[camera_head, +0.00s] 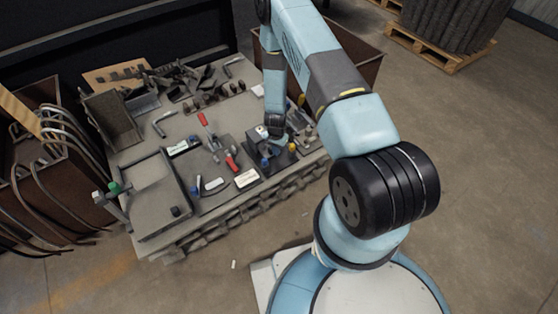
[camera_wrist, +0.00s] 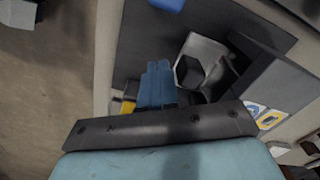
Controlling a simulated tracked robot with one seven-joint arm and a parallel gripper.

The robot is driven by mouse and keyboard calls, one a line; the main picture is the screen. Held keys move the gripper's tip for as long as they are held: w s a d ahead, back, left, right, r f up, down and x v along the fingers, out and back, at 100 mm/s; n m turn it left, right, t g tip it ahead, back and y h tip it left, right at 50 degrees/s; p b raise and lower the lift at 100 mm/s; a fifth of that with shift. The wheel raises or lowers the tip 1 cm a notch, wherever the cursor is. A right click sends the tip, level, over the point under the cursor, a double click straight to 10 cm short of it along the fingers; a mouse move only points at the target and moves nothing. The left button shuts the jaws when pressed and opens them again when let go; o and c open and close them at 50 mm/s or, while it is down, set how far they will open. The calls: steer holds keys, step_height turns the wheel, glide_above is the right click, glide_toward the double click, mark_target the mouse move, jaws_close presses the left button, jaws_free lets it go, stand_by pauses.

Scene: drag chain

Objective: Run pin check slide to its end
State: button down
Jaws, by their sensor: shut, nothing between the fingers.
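My gripper (camera_head: 275,138) is over a dark fixture (camera_head: 257,157) at the front right part of the bench. In the wrist view its blue fingers (camera_wrist: 158,84) are together with nothing between them. Beyond them is a light grey bracket (camera_wrist: 206,50) with a black block (camera_wrist: 188,71) in it, on a dark plate (camera_wrist: 142,38). A yellow part (camera_wrist: 126,106) shows left of the fingers. I cannot tell which of these is the pin check slide, nor whether the fingertips touch anything. My gripper hides part of the fixture.
The bench (camera_head: 170,125) holds red-handled tools (camera_head: 231,162), a white label (camera_head: 246,178), a grey tray (camera_head: 155,195) at left and several dark parts at the back. A bin with curved bars (camera_head: 60,160) stands left. Open floor (camera_head: 470,170) lies right.

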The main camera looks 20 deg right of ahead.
step_height(320, 180, up, 7)
stand_by(0.9)
stand_by(0.4)
steer(key=w+r+n+t+y, duration=0.1)
steer(key=w+r+n+t, duration=0.15)
steer(key=r, duration=2.85)
steer(key=s+r+n, duration=0.1)
steer(key=s+r, duration=0.3)
steer(key=r, duration=0.5)
steer(key=s+r+n, duration=0.2)
steer(key=s+r, duration=0.2)
steer(key=r, duration=0.6)
steer(key=s+d+r+n+t, duration=0.1)
steer(key=s+r, duration=0.3)
steer(key=s, duration=0.4)
steer(key=s+d+r+n+t, duration=0.1)
steer(key=s+r, duration=0.4)
steer(key=s, duration=0.3)
steer(key=s+d+r+n+t+h, duration=0.1)
steer(key=s+r, duration=0.4)
steer(key=s, duration=0.3)
steer(key=shift+s+d+r, duration=0.15)
steer(key=shift+d, duration=0.2)
